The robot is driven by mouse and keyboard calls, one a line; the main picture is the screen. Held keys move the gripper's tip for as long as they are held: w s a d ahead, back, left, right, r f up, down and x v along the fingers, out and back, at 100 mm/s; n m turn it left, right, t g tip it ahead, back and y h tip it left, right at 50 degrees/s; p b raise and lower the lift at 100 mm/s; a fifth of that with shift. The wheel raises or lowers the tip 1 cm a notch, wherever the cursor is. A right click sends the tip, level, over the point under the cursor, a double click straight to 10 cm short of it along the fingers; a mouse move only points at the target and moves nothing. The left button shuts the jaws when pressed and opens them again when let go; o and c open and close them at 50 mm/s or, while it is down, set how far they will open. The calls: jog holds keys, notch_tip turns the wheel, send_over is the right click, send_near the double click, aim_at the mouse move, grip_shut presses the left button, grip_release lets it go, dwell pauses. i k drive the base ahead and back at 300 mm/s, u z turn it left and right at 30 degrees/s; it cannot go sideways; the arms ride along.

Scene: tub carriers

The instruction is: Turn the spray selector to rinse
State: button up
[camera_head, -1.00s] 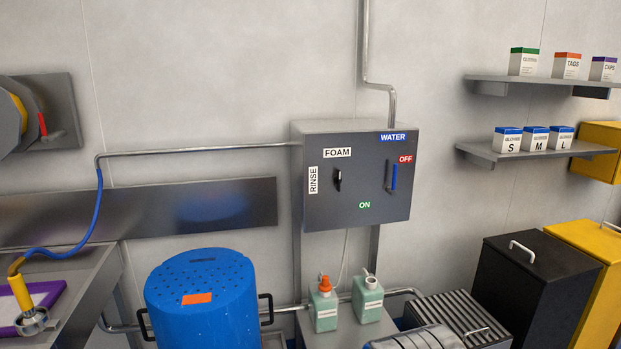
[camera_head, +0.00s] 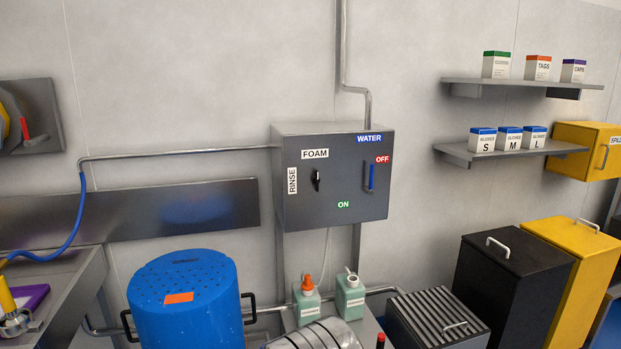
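The spray selector (camera_head: 317,181) is a small black knob on the front of a dark grey wall box (camera_head: 300,216). Its grip stands about upright, towards the FOAM label (camera_head: 315,154) above it. The RINSE label (camera_head: 292,180) is to its left, turned sideways. My gripper is not recognisable in this view, and nothing touches the selector.
A blue water lever (camera_head: 371,177) stands upright right of the selector, between OFF and ON labels. Below are a blue drum (camera_head: 185,315), two green jugs (camera_head: 307,302) (camera_head: 350,298) and a ribbed grey box (camera_head: 430,335). A silver ribbed shape (camera_head: 315,337) is cut off at the bottom.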

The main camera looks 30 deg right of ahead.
aim_at(316, 180)
jog(key=z, duration=0.05)
jog(key=i, duration=0.95)
jog(key=u, duration=0.05)
